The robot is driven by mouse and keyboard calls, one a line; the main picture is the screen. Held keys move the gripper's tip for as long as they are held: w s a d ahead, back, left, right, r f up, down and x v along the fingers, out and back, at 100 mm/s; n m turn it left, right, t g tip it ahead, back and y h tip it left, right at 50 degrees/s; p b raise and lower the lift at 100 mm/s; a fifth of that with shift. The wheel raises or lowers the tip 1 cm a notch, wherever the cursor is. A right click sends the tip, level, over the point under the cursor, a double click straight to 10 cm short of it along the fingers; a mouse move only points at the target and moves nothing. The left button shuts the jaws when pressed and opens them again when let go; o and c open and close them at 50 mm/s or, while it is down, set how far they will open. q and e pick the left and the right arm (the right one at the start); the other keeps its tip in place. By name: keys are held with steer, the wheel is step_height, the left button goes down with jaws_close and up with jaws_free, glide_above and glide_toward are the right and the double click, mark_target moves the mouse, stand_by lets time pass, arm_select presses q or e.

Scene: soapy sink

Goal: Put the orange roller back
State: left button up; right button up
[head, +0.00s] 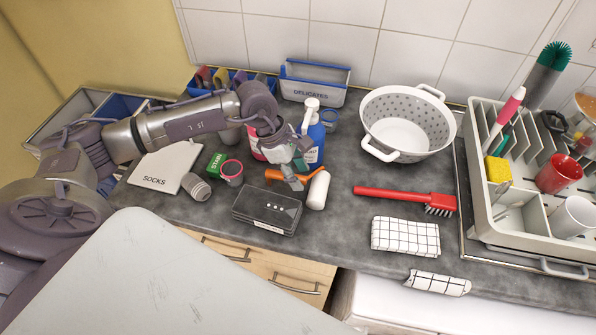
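The orange roller (276,174) lies on the dark counter behind a black case, its orange handle running left to right. A white roll (318,190) at its right end appears to be part of it. My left gripper (293,181) reaches down from the left, with its fingertips at the middle of the orange handle and covering part of it. Whether the fingers are closed on the handle or just in front of it cannot be told. My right gripper is not in view.
A black case (267,211) stands just in front. A blue pump bottle (314,138) is close behind the gripper. A DELICATES bin (314,84), a blue bin (231,77) and a white colander (408,122) stand at the back. A red brush (405,196) lies right, near the dish rack (480,205).

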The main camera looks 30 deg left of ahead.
arm_select(q)
steer(key=shift+r, duration=0.15)
steer(key=b+v, duration=0.3)
steer(key=v, duration=0.9)
steer(key=shift+b, duration=0.4)
